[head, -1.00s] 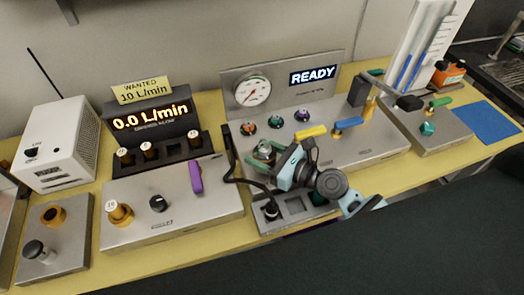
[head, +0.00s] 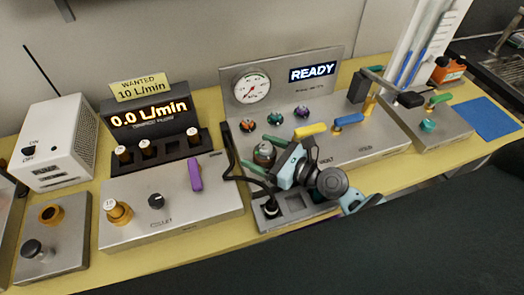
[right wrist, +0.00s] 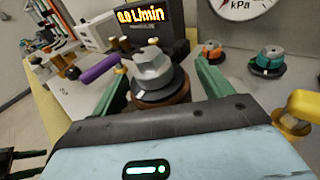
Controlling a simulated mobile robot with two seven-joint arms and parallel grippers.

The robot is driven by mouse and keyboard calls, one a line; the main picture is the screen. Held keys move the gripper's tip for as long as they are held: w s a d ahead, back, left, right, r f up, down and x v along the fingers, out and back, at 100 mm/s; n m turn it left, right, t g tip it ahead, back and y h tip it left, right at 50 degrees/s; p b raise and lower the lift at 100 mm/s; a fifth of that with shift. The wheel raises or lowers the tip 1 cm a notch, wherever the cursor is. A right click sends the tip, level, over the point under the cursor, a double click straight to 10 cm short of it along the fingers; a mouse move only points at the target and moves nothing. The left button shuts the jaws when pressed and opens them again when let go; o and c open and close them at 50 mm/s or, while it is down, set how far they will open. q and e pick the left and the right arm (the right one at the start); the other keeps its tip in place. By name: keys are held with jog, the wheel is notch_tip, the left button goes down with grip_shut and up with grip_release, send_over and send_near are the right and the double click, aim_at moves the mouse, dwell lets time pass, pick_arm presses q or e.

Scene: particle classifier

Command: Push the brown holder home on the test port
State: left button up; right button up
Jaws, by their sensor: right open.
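The brown holder (right wrist: 172,106) shows in the right wrist view as a brown ring under a grey, faceted metal top. In the head view the holder (head: 264,155) stands upright at the left end of the gauge panel's base. The test port beneath it is hidden, so I cannot tell how far down it sits. My right gripper (right wrist: 163,92) is open, with one green finger on each side of the holder. I cannot tell whether either finger touches it. In the head view my right gripper (head: 268,149) partly covers this spot. My left gripper is not in view.
The gauge panel (head: 280,72) rises behind, with coloured knobs (head: 274,120) close by. A yellow lever (head: 310,131) is right of my gripper. A black cable runs left of the holder. A tray with square pockets (head: 292,203) lies in front.

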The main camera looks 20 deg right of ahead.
aim_at(275, 159)
jog(key=b+v, duration=0.1)
jog(key=v, duration=0.5)
jog(key=shift+s+d, duration=0.25)
jog(key=shift+s, duration=0.1)
jog(key=shift+s+d+r, duration=0.1)
jog(key=shift+s+d, duration=0.2)
jog(key=shift+r, duration=0.1)
